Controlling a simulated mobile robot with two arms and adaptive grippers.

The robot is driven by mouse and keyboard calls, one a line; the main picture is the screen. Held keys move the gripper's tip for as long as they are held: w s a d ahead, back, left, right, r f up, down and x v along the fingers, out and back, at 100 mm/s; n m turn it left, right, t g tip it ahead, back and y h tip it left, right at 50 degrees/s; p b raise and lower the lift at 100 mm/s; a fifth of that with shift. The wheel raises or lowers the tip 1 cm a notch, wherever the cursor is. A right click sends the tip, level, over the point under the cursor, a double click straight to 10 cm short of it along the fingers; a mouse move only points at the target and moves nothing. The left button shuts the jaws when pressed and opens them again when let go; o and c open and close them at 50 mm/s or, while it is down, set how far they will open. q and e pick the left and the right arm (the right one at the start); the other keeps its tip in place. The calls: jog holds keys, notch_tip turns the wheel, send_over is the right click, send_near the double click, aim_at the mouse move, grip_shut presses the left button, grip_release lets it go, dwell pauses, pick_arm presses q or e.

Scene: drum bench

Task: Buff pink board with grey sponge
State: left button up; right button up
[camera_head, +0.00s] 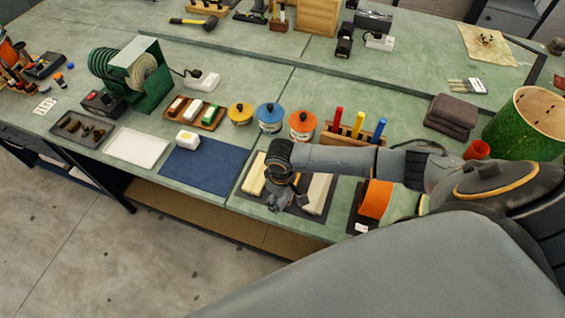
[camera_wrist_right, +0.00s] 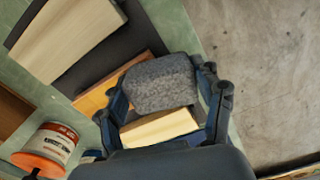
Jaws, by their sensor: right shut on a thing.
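My right gripper (camera_head: 282,200) is over the dark mat (camera_head: 246,184) at the bench's front edge. In the right wrist view my gripper (camera_wrist_right: 165,95) is shut on a grey sponge (camera_wrist_right: 160,80). The sponge is over the near end of an orange-tan board (camera_wrist_right: 115,86), the middle one of three; no board looks clearly pink. I cannot tell whether sponge and board touch. A pale yellow board (camera_head: 255,172) lies on one side and a cream board (camera_head: 319,193) on the other. The gripper and arm mostly hide the middle board in the head view. My left gripper is not in view.
A blue cloth (camera_head: 208,168) lies left of the mat. Yellow, blue and orange pots (camera_head: 302,124) stand behind it, beside a rack of coloured handles (camera_head: 352,136). An orange belt piece (camera_head: 376,199) stands right. The bench's front edge is close to the gripper.

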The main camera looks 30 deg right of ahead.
jog(key=shift+w+d, duration=0.95)
jog(key=shift+d, duration=0.15)
jog(key=shift+s+a, duration=1)
jog(key=shift+a, duration=0.1)
jog(key=shift+w+r, duration=0.1)
jog(key=shift+r, duration=2.9)
